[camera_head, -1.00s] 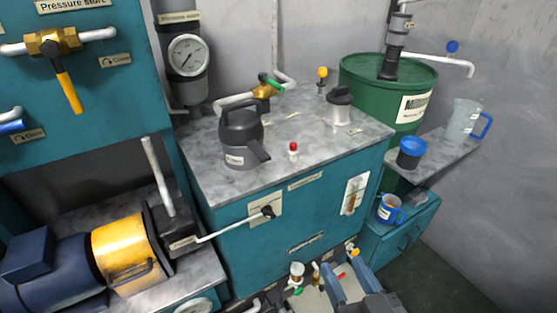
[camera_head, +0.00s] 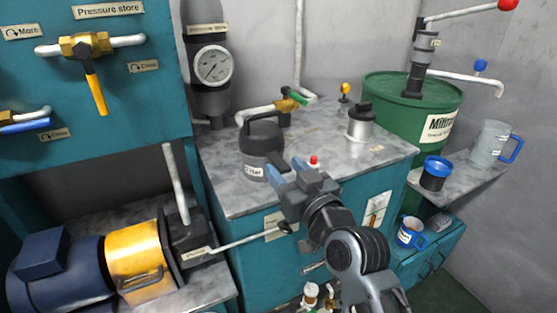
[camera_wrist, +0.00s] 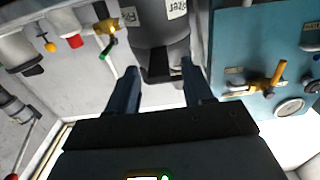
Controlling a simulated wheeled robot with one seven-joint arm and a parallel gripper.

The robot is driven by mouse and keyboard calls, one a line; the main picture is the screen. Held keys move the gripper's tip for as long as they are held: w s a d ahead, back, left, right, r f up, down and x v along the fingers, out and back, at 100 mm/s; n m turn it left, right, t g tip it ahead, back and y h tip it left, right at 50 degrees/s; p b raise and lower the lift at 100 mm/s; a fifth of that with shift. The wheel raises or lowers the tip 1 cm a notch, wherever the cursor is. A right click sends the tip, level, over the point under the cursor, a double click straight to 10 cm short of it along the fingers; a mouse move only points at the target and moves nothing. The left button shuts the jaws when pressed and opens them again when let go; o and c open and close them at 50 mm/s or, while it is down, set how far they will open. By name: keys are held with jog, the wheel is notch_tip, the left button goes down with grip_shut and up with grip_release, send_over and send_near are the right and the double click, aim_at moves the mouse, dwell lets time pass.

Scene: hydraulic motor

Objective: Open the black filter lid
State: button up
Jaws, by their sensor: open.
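The black filter lid (camera_head: 262,133), with an arched handle on top, sits closed on the dark grey filter body (camera_head: 253,171) on the counter. The label on the body is partly covered by my gripper. My gripper (camera_head: 285,167) is open and empty at the right front of the filter, with its blue-grey fingers pointing at it. In the wrist view the picture is turned over: the filter body (camera_wrist: 160,35) is ahead at the top, and the dark lid handle (camera_wrist: 165,68) lies beyond and between my fingertips (camera_wrist: 161,76). I see no contact.
A red-capped fitting (camera_head: 314,163) stands just beyond my gripper. A brass valve with a green handle (camera_head: 288,101) is behind the filter. A metal pot with a black top (camera_head: 361,122) stands to the right. A gauge (camera_head: 212,66) and pipe rise behind left.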

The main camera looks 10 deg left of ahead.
aim_at(271, 153)
jog(key=shift+x, duration=1.95)
jog(key=shift+c, duration=0.4)
grip_shut()
